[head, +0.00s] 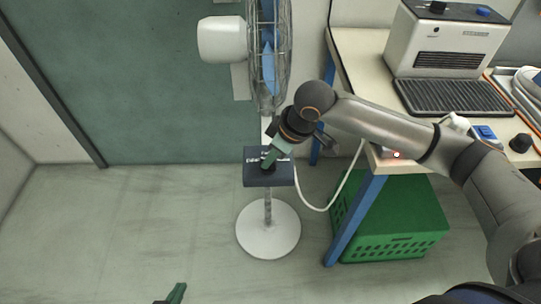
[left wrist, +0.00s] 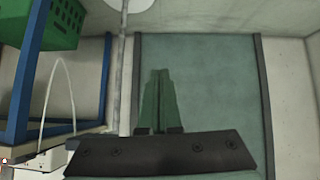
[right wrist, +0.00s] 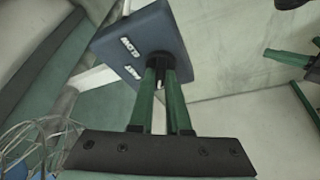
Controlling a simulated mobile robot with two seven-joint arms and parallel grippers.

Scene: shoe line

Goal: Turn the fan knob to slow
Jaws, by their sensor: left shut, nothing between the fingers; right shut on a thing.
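The fan (head: 270,55) stands before the teal door, with a dark blue control box (head: 257,181) on its stand. The box's top carries white lettering, partly covered in the head view. In the right wrist view the box (right wrist: 133,47) shows its lettering upside down beside the knob. My right gripper (head: 268,160) is over the box; in the right wrist view (right wrist: 162,62) its green fingers are shut on the dark knob (right wrist: 160,57), mostly hidden between them. The knob's pointer is not clear. My left gripper (head: 177,293) is shut and empty, low at the bottom edge, also in its wrist view (left wrist: 160,75).
A bench (head: 362,52) with blue legs stands to the right, holding a grey machine (head: 440,40). A green crate (head: 390,215) is under it. A white cable (head: 318,209) loops between fan and bench. The floor left of the fan is clear.

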